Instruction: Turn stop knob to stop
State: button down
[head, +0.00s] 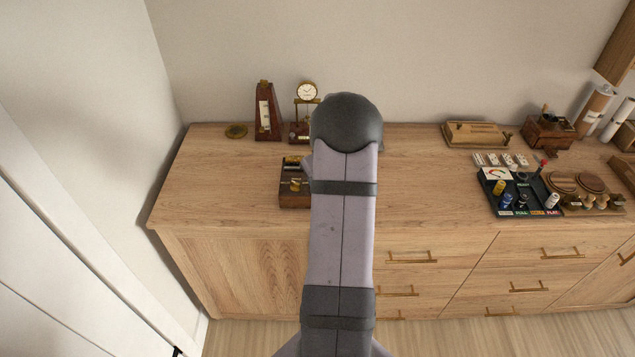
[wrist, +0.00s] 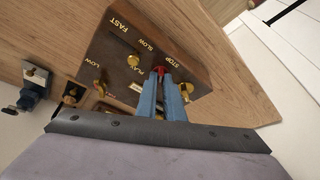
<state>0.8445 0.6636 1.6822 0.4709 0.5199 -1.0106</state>
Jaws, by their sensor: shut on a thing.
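The control box (wrist: 105,48) is dark wood with gold lettering. In the wrist view its top reads FAST, SLOW, LOW, PLAY and STOP. The box also shows in the head view (head: 293,196), partly covered by my arm. My gripper (wrist: 160,72) has blue fingers reaching down onto the box between the PLAY and STOP words. It is shut on the stop knob, which the fingers mostly hide; its exact angle cannot be told. A brass knob (wrist: 133,61) stands left of the fingers near PLAY. Another brass piece (wrist: 186,89) shows just right of the fingers.
A metronome (head: 267,113) and a small clock (head: 306,92) stand behind the box on the wooden cabinet (head: 225,160). A dark panel with coloured knobs (head: 520,200) lies at the right. The cabinet top between my arm and the panel is clear.

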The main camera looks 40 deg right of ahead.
jog(key=m+p, duration=0.1)
jog(key=m+h+p, duration=0.1)
jog(key=m, duration=0.1)
jog(key=shift+a+r+g+p, duration=0.15)
jog(key=shift+r+g+p, duration=0.05)
jog(key=shift+g+p, duration=0.15)
jog(key=shift+w+f+m+g+h+p, duration=0.1)
jog(key=shift+m+g+h+p, duration=0.3)
jog(key=shift+m+p, duration=1.25)
jog(key=shift+f+m, duration=0.1)
jog(key=shift+m, duration=0.15)
jog(key=c, duration=1.9)
grip_release()
jog(key=shift+o, duration=0.2)
jog(key=shift+h, duration=0.3)
jog(key=shift+a, duration=0.1)
jog(key=b+v, duration=0.2)
jog(key=v, duration=0.5)
